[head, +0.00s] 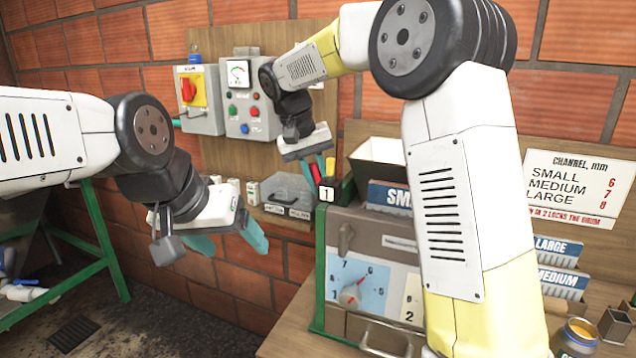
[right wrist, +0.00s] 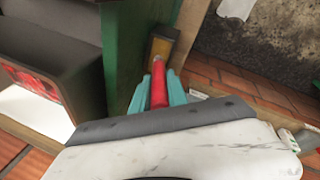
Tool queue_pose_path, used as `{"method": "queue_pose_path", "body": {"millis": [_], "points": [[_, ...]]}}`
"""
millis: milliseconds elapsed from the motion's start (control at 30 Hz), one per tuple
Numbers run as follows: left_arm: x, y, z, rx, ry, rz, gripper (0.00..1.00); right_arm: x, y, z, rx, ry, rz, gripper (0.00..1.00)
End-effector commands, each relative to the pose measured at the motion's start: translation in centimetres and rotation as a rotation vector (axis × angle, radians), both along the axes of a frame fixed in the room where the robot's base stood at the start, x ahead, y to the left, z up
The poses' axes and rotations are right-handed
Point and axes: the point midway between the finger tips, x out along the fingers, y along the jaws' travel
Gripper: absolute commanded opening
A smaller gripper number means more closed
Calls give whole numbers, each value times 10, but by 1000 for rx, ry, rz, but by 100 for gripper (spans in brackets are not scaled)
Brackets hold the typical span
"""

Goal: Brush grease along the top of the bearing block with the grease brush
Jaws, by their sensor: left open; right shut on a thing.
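My right gripper (head: 323,168) is shut on the red handle of the grease brush (head: 316,174), above the green-edged frame of the machine. In the right wrist view the red handle (right wrist: 158,88) sits between the teal fingers and points away toward a dark, tan-faced piece (right wrist: 162,46) beside a green post. I cannot tell whether that piece is the brush head or the bearing block, or whether they touch. The bearing block is not clearly seen in the head view. My left gripper (head: 229,241) is open and empty, hanging at the left over the floor.
A tin with yellow contents (head: 579,336) stands on the wooden bench at the lower right. The grey machine with a dial (head: 352,292) stands behind my right arm. A control board (head: 262,85) hangs on the brick wall. A green stand (head: 108,240) is at the left.

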Motion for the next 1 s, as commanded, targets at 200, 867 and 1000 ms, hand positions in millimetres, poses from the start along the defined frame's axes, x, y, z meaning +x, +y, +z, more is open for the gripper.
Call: {"method": "queue_pose_path", "body": {"millis": [200, 867, 1000], "points": [[0, 0, 0, 0, 0, 0, 75, 10, -5, -1, 0, -1, -2, 0], [0, 0, 0, 0, 0, 0, 75, 26, -11, 1, 0, -2, -2, 0], [0, 0, 0, 0, 0, 0, 75, 30, -13, 1, 0, -1, -1, 0]]}}
